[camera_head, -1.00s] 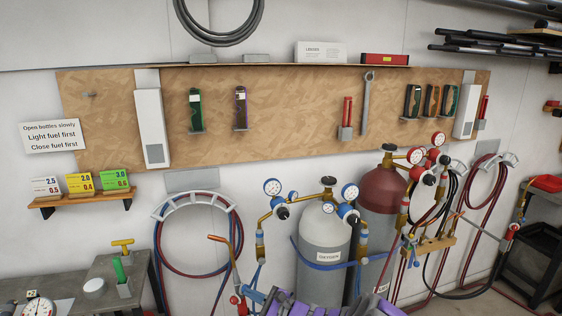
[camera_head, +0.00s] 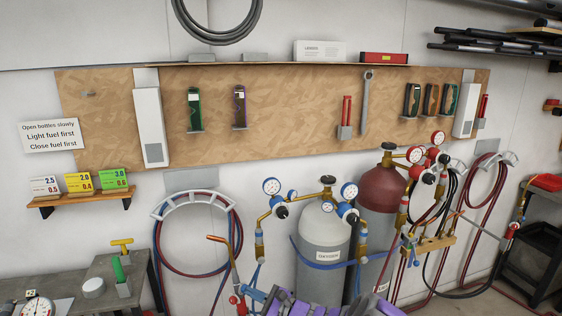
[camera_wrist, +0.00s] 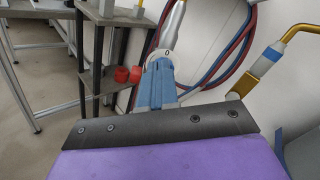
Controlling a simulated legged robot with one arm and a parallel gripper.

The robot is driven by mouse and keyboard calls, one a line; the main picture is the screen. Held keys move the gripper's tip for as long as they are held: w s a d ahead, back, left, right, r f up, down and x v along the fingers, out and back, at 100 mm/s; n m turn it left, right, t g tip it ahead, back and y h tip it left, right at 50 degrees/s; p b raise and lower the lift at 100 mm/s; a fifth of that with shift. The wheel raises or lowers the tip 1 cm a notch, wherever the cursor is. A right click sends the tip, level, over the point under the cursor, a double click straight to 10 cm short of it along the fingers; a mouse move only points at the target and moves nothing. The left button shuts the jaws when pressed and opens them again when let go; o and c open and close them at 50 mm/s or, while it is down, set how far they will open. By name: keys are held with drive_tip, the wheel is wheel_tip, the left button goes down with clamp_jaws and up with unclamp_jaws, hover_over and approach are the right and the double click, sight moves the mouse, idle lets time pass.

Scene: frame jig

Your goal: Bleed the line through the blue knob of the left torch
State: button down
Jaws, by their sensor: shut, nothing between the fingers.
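The left torch (camera_head: 236,268) hangs upright beside the hose reel on the wall, its orange-tipped tube at the top and a red knob (camera_head: 234,299) low on its body. In the wrist view a red knob (camera_wrist: 128,74) shows left of the fingers. My gripper (camera_head: 252,292), purple with blue fingers, is at the torch's lower end, right of the red knob. In the wrist view the blue fingers of my gripper (camera_wrist: 158,66) are shut in front of a pale torch part. I cannot make out the blue knob apart from the fingers, nor tell whether they touch it.
The grey oxygen bottle (camera_head: 322,238) and red fuel bottle (camera_head: 382,188) stand to the right with gauges. Red and blue hoses (camera_head: 165,240) loop on the wall behind. A brass fitting (camera_wrist: 265,62) is close on the right in the wrist view. A bench (camera_head: 110,275) stands at left.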

drive_tip(key=shift+b, duration=0.45)
drive_tip(key=shift+w+d+r, duration=0.25)
drive_tip(key=shift+w+r, duration=0.05)
drive_tip(key=shift+w, duration=0.15)
drive_tip(key=shift+r, duration=0.1)
idle(0.3)
drive_tip(key=p+v, duration=0.1)
drive_tip(key=v, duration=0.5)
drive_tip(key=shift+r+p, duration=0.3)
drive_tip(key=shift+p, duration=0.1)
